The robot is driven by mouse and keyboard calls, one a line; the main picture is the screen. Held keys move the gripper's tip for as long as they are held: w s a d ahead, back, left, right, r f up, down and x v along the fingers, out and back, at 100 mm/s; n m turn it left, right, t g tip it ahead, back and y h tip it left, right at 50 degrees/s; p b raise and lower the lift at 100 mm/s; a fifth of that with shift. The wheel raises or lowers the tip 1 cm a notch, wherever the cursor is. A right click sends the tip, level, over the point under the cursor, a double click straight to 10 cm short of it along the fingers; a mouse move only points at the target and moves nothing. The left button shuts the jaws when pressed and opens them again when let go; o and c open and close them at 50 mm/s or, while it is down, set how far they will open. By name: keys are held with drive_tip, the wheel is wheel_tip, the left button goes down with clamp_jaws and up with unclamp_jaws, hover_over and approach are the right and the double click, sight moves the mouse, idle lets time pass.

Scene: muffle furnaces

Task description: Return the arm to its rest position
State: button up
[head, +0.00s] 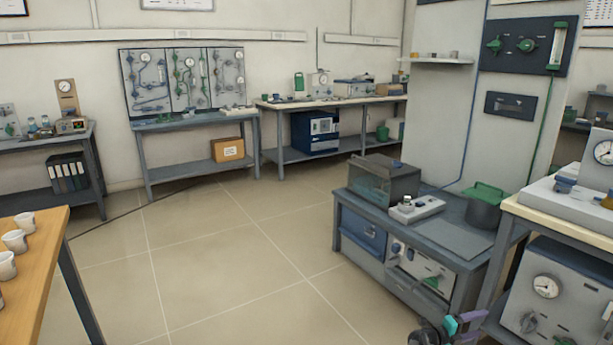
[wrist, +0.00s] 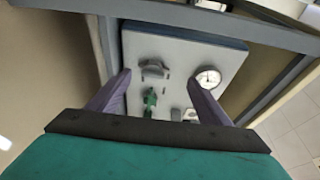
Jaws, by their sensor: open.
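My gripper (head: 466,322) shows at the lower right edge of the head view, with purple and green parts, low beside the right bench. In the wrist view its two purple fingers (wrist: 159,80) are spread apart with nothing between them. Beyond the fingers is a pale instrument box (wrist: 190,55) with a round dial, a grey knob and a green knob. It looks like the box (head: 575,306) on the lower level of the right bench in the head view. I cannot tell the exact gap between fingers and box. Most of my arm is hidden.
A low dark bench (head: 470,232) with a glass-fronted box and a dark pot stands left of the right bench (head: 508,207). A wooden table (head: 45,250) with white cups is at left. The tiled floor (head: 215,260) between is clear.

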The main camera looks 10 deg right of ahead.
drive_tip(key=w+a+r+n+t+y+p, duration=0.2)
drive_tip(key=w+a+n+t+p, duration=0.15)
drive_tip(key=a, duration=0.65)
drive_tip(key=w+a+r+n+t+y+p, duration=0.1)
drive_tip(key=w+a+r+n+t+p, duration=0.25)
drive_tip(key=a, duration=0.55)
drive_tip(key=w+a+r+n+t+y+p, duration=0.15)
drive_tip(key=w+a+n+t+p, duration=0.3)
drive_tip(key=a, duration=0.55)
drive_tip(key=s+a+f+n+y+p, duration=0.15)
drive_tip(key=a+n+y+p, duration=0.3)
drive_tip(key=a, duration=0.75)
drive_tip(key=a+f+n+y+p, duration=0.25)
drive_tip(key=a+n+y, duration=0.25)
drive_tip(key=a, duration=0.6)
drive_tip(key=s+a+f+n+g+y+p, duration=0.2)
drive_tip(key=s+a+n+g+y, duration=0.15)
drive_tip(key=s+a, duration=0.45)
drive_tip(key=s+a+f+n+g+y+p, duration=0.1)
drive_tip(key=s+a+n+g+y+p, duration=0.15)
drive_tip(key=s+a+n, duration=0.55)
drive_tip(key=s+d+r+n+g+h, duration=0.1)
drive_tip(key=s+g, duration=0.4)
drive_tip(key=s, duration=0.8)
drive_tip(key=s+d+r+n+g+h, duration=0.1)
drive_tip(key=s+g, duration=0.5)
drive_tip(key=s, duration=0.8)
drive_tip(key=shift+d+r+n, duration=0.7)
drive_tip(key=shift+d+n, duration=0.05)
drive_tip(key=shift+d, duration=0.4)
